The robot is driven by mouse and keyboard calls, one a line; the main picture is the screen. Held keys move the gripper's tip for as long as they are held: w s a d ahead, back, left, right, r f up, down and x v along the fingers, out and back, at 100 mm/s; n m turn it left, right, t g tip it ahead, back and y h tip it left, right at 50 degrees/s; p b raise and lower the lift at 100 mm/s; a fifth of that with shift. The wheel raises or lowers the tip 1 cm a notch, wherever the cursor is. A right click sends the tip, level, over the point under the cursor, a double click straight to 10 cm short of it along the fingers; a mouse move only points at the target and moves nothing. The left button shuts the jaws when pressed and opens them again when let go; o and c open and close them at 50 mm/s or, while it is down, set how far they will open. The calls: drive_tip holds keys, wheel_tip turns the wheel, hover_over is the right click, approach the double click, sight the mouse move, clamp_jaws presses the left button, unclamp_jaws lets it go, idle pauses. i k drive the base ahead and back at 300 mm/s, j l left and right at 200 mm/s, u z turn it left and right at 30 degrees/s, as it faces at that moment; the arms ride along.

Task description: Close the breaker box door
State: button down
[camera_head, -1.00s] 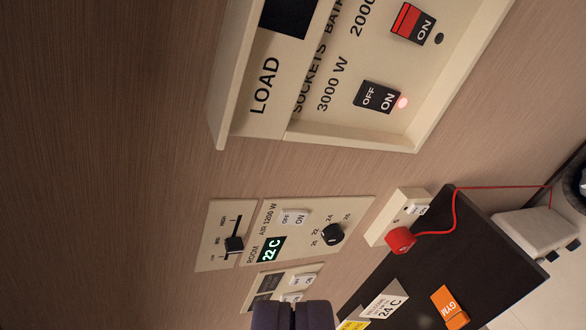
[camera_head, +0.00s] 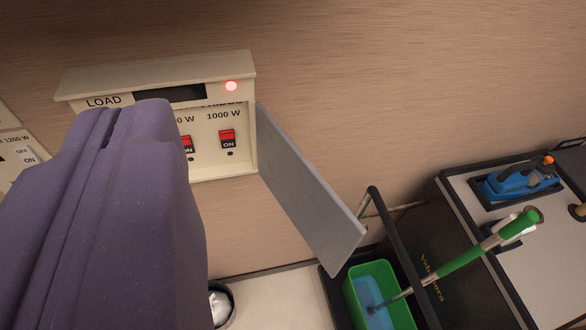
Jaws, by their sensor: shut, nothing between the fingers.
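The breaker box (camera_head: 240,110) is a cream wall box in the upper left, with a LOAD label, a dark display, a lit red lamp and red switches. Its grey door (camera_head: 310,195) stands open, hinged at the box's right side and sticking out from the wall toward the lower right. My purple gripper (camera_head: 125,110) is large in the left foreground, shut and empty. It covers the box's lower left part, to the left of the door. I cannot tell whether it touches the box; it appears apart from the door.
A trolley on the right carries a green bucket (camera_head: 362,290), a green-handled tool (camera_head: 460,255) and a blue device (camera_head: 518,180). Its dark rail (camera_head: 395,240) rises just right of the door's lower end. A wall panel (camera_head: 20,155) is at the left edge.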

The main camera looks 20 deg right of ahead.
sight(332, 233)
drive_tip(key=k+l+u, duration=0.2)
drive_tip(key=l, duration=0.4)
drive_tip(key=k+l+u, duration=0.15)
drive_tip(key=l, duration=0.4)
drive_tip(key=k+l+u, duration=0.2)
drive_tip(key=l, duration=0.3)
drive_tip(key=k+l+u, duration=0.2)
drive_tip(key=k+l, duration=0.2)
drive_tip(key=k+l+u, duration=0.15)
drive_tip(key=k+l, duration=0.2)
drive_tip(key=l, duration=0.2)
drive_tip(key=i+l+z, duration=0.25)
drive_tip(key=i+l, duration=0.1)
drive_tip(key=i, duration=0.1)
